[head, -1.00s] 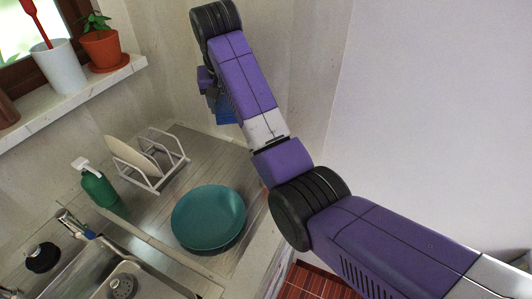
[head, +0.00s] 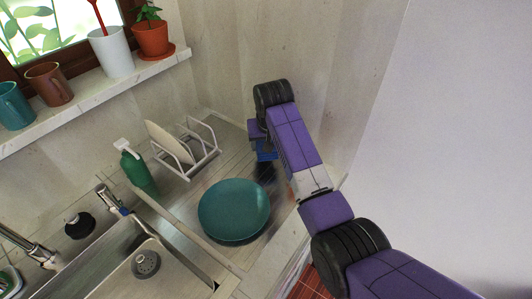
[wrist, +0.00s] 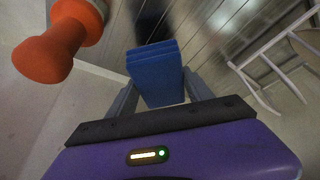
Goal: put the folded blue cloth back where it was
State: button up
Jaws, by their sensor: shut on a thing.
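The folded blue cloth (wrist: 156,75) is between the two fingers of my gripper (wrist: 160,92) in the wrist view, which are shut on it. In the head view a bit of the blue cloth (head: 267,155) shows below my gripper (head: 266,148), mostly hidden by my arm. My gripper is above the back right of the drainboard, behind the teal plate. I cannot tell whether the cloth touches the surface.
A teal plate (head: 234,209) lies on the drainboard in front of my gripper. A white rack (head: 200,150) with a plate stands to its left; it also shows in the wrist view (wrist: 290,60). An orange object (wrist: 58,40) stands close by at upper left in the wrist view.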

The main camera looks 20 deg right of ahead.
jog(key=shift+f, duration=2.5)
jog(key=shift+f, duration=0.1)
jog(key=o, duration=1.2)
jog(key=v, duration=1.2)
